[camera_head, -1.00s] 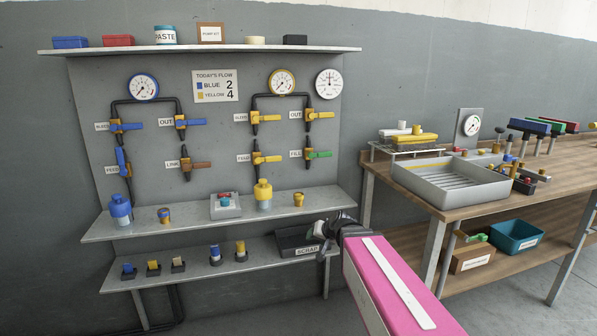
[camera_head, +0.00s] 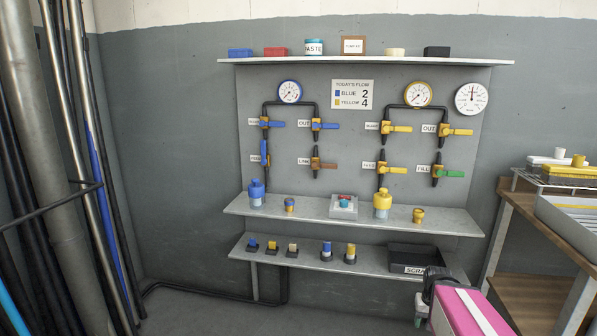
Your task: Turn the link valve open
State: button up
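The link valve (camera_head: 317,163) is on the grey wall panel, right of a label reading "LINK". Its brown handle (camera_head: 330,166) points right, across the dark vertical pipe. My gripper (camera_head: 432,285) is at the lower right, in front of the scrap tray, well below and to the right of the link valve and apart from it. The gripper's dark end is small and partly cut off from view by my pink arm, so its fingers cannot be made out.
Other valves surround it: a blue feed valve (camera_head: 265,160) with its handle along the pipe, and a blue out valve (camera_head: 327,126) above. Two shelves jut out below, with bottles (camera_head: 256,195) and a scrap tray (camera_head: 416,258). Pipes (camera_head: 100,170) stand at the left; a workbench (camera_head: 530,225) at the right.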

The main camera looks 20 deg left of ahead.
aim_at(315, 165)
jog(key=u, duration=0.85)
